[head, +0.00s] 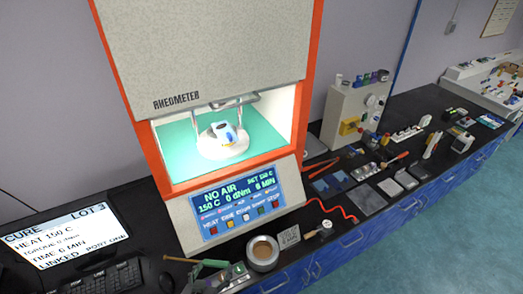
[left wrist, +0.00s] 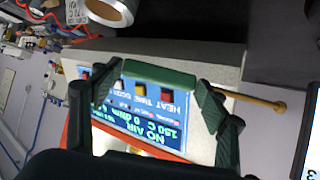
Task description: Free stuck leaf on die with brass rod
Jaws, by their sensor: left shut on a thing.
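The rheometer (head: 230,50) stands open, with a pale round die (head: 222,150) in its lit chamber. A small white and blue piece with a yellow mark (head: 224,132) sits on the die; I cannot tell whether it is the leaf. My left gripper (left wrist: 160,88) is shut on the green handle (left wrist: 160,74) of the brass rod (left wrist: 255,101). The rod sticks out to the right in the left wrist view. In the head view the green handle (head: 212,263) is low in front of the rheometer, outside the chamber. My right gripper is not in view.
A monitor (head: 65,235) and keyboard (head: 95,280) are at left. Tools and pads crowd the bench at right. The chamber front is open.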

